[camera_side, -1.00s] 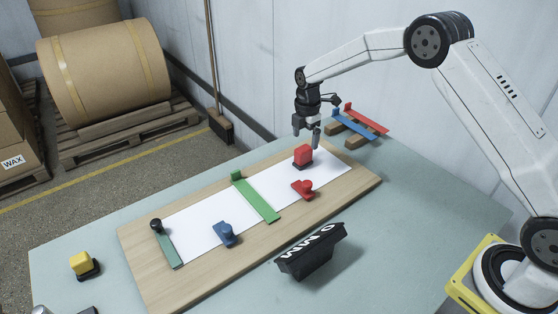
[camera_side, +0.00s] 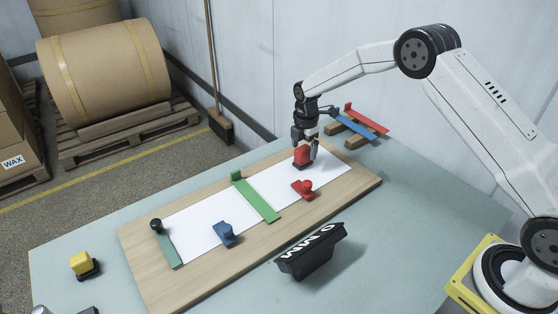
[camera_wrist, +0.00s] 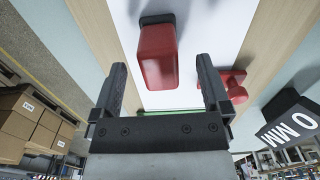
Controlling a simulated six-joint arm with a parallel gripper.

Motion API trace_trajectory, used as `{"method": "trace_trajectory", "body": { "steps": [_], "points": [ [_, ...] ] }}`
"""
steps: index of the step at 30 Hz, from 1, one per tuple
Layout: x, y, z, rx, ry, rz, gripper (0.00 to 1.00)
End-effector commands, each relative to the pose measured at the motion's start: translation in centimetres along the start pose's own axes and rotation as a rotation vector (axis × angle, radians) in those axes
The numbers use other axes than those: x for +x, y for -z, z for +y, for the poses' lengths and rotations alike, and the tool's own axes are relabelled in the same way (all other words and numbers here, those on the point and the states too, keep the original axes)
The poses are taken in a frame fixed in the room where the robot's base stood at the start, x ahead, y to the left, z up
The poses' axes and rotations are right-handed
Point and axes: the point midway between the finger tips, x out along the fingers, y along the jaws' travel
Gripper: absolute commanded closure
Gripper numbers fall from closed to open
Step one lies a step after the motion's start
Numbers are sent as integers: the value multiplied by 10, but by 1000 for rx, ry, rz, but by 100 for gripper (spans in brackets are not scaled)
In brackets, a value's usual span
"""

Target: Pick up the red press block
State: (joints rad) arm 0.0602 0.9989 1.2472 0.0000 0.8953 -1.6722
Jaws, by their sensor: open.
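The red press block (camera_side: 301,157), with a dark base, stands on the white paper (camera_side: 330,170) near the right end of the wooden board. My gripper (camera_side: 305,147) is pointing down at the block, its fingers around the block's upper part in the side view. In the wrist view the red press block (camera_wrist: 158,55) lies ahead between the two open fingers of my gripper (camera_wrist: 158,72), with a gap on each side. Contact is not visible. A smaller red knobbed piece (camera_side: 303,188) sits on the paper's near edge and shows at the right in the wrist view (camera_wrist: 233,84).
A green strip (camera_side: 256,198) crosses the paper. A blue knobbed piece (camera_side: 226,234) and a dark green strip (camera_side: 167,246) are farther left. A black lettered block (camera_side: 311,254) stands in front. Blue (camera_side: 355,126) and red (camera_side: 367,119) strips rest behind. A yellow block (camera_side: 82,263) is at far left.

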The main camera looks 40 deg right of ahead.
Motion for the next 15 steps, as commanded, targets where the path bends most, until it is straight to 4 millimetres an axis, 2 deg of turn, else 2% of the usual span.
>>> {"method": "trace_trajectory", "body": {
  "steps": [9,15],
  "points": [
    [35,2,0,-1,-1,1,3],
    [40,2,0,-1,-3,1,3]
  ]
}}
